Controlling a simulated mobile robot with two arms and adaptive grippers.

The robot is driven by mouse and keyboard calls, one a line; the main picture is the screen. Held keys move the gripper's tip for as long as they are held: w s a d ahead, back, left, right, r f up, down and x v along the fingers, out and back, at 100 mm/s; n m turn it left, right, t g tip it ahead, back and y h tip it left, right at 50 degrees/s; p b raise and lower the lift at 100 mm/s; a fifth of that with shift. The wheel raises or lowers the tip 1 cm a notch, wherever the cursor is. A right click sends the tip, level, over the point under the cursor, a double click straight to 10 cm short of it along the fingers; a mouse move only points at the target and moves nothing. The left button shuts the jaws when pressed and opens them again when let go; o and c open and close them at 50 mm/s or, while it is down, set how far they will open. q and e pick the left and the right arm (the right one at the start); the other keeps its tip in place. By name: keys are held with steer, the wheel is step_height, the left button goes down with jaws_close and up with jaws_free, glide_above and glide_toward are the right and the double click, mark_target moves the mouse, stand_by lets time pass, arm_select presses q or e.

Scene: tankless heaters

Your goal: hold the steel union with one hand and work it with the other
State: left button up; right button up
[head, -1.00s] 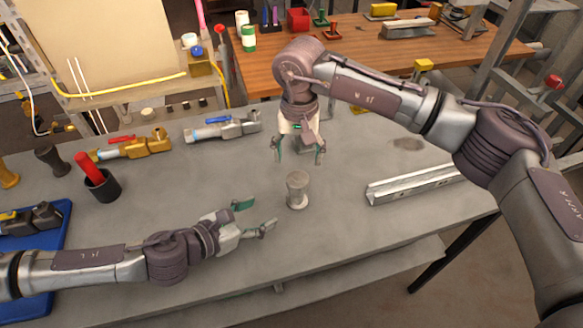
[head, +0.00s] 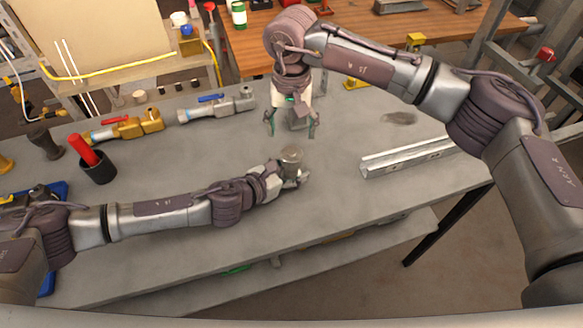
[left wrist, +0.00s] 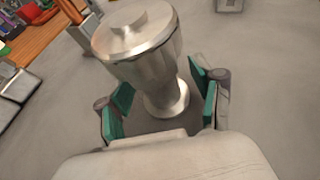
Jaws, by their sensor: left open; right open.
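The steel union (head: 291,156) is a silvery, waisted metal piece standing upright on the grey table. It fills the upper middle of the left wrist view (left wrist: 143,45), with a wide top and a round foot. My left gripper (head: 292,178) is low at the union, its lower part hidden in the head view. In the left wrist view my left gripper's green-padded fingers (left wrist: 160,108) are spread on either side of the union's foot, with gaps showing. My right gripper (head: 291,128) hangs open and empty, pointing down, behind the union.
A metal channel (head: 410,158) lies at the right. Valves with a red handle (head: 125,127) and a blue handle (head: 217,106) lie at the back left. A dark cup (head: 98,168) with a red-handled tool stands left. The table between cup and union is clear.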

arm_select(q)
steer(key=shift+w+d+f, duration=0.1)
steer(key=shift+w+f, duration=0.05)
steer(key=shift+w, duration=0.15)
jaws_close()
